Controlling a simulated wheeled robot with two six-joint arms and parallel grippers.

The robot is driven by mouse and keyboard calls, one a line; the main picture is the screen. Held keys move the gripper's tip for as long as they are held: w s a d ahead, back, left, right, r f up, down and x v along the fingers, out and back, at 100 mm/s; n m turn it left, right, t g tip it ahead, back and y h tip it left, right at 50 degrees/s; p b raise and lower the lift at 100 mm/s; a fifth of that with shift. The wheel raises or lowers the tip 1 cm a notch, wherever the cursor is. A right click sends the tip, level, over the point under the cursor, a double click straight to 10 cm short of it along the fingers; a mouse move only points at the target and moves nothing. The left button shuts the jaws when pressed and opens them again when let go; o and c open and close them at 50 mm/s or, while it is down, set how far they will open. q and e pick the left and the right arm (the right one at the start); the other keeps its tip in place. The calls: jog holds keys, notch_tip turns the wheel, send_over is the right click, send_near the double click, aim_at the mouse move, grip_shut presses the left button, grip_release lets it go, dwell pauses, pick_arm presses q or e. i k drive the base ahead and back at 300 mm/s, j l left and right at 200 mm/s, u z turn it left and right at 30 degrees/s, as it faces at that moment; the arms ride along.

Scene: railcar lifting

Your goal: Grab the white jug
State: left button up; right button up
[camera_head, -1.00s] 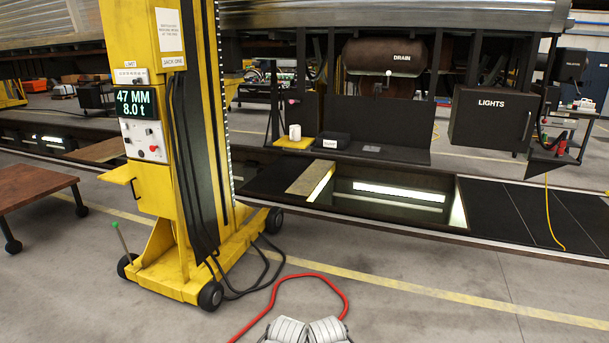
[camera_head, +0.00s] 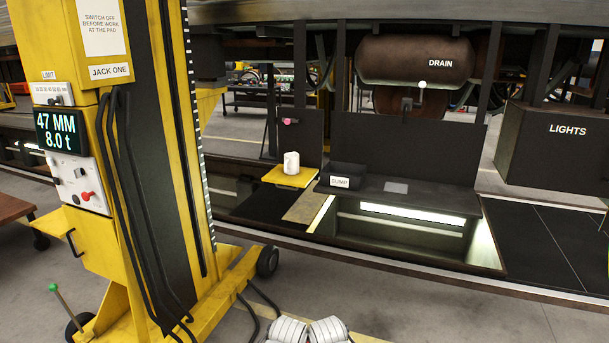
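The white jug (camera_head: 291,163) stands upright on a small yellow shelf (camera_head: 290,178), ahead and left of the middle of the head view. It is small in the view, so its handle cannot be made out. Two pale rounded parts at the bottom edge (camera_head: 308,331) seem to be mine. Neither of my grippers' fingers shows, and neither gripper is near the jug in this view.
A yellow lifting jack (camera_head: 150,170) with a control panel stands close on the left, its wheeled base (camera_head: 200,312) on the floor. A black SUMP box (camera_head: 345,177) sits right of the jug, below the DRAIN tank (camera_head: 415,62).

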aim_at(291, 159)
jog(key=i, duration=1.9)
